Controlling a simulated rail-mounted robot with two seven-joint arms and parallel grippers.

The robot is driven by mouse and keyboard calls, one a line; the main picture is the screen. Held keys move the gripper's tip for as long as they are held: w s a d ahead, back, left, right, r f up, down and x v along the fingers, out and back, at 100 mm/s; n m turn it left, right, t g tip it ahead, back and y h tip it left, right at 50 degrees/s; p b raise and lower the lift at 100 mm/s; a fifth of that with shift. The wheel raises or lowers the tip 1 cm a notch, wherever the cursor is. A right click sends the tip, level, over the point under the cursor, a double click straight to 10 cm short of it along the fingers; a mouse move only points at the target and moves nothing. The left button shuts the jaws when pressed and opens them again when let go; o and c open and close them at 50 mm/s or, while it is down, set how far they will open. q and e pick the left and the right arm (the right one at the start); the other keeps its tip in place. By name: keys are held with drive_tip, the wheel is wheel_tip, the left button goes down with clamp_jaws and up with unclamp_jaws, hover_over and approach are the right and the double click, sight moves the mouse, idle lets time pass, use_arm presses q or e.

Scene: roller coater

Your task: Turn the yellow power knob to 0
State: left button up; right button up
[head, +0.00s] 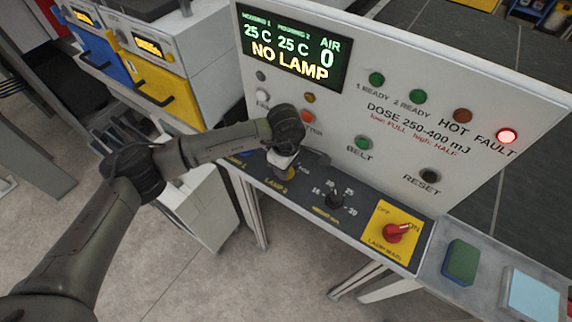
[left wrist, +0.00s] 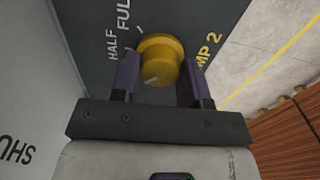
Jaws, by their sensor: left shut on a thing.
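The yellow power knob (left wrist: 160,58) is on the dark sloped panel, with "MP 2" printed beside it. "HALF" and "FULL" are printed at its upper left in the left wrist view. A pale mark near the lower edge of its face appears to be its pointer; the 0 label cannot be seen. My left gripper (left wrist: 158,80) has one finger on each side of the knob and is shut on it. In the head view my left gripper (head: 285,168) mostly hides the yellow knob (head: 287,175). My right gripper is not in view.
A black meter selector (head: 335,200) and a red main lamp switch (head: 397,232) on a yellow plate stand to the right. The upright white panel behind carries buttons and a display (head: 290,50) reading "NO LAMP". The red FAULT light (head: 507,136) is lit.

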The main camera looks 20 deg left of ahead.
use_arm(q)
drive_tip(key=o, duration=0.9)
drive_tip(key=shift+r, duration=0.15)
drive_tip(key=shift+r+b, duration=0.45)
drive_tip(key=shift+r, duration=6.35)
